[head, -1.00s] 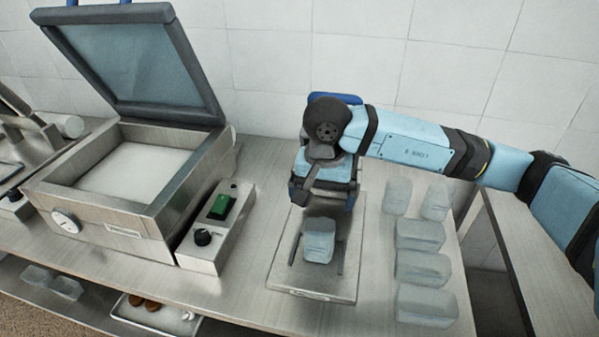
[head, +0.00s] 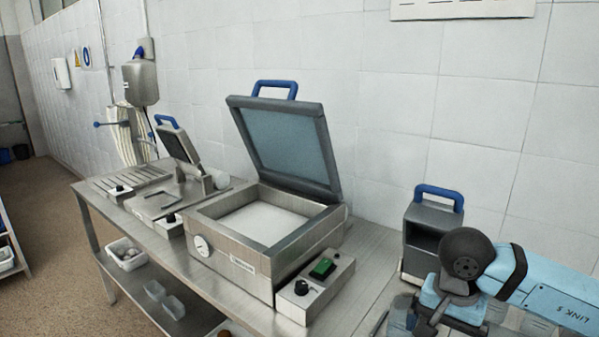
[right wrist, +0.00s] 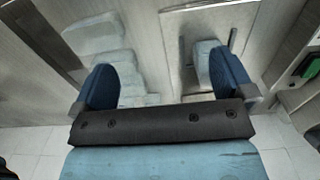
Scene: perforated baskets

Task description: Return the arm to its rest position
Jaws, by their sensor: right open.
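My right arm comes in from the lower right in the head view. Its light-blue link, dark round joint and part of the wrist show, while the fingers are mostly cut off or hidden at the bottom edge. In the right wrist view my right gripper (right wrist: 167,82) is open, its two blue fingers wide apart with nothing held between them. A pale translucent block (right wrist: 209,66) lies on a tray (right wrist: 180,40) beyond the right finger. I cannot tell their height gap from the gripper. My left gripper is in neither current view.
Several pale blocks (right wrist: 104,45) lie on the counter beyond the left finger. In the head view, an open-lidded steel machine (head: 250,255) has a control box (head: 315,288) beside it. A grey unit with a blue handle (head: 425,235) stands close behind my right arm.

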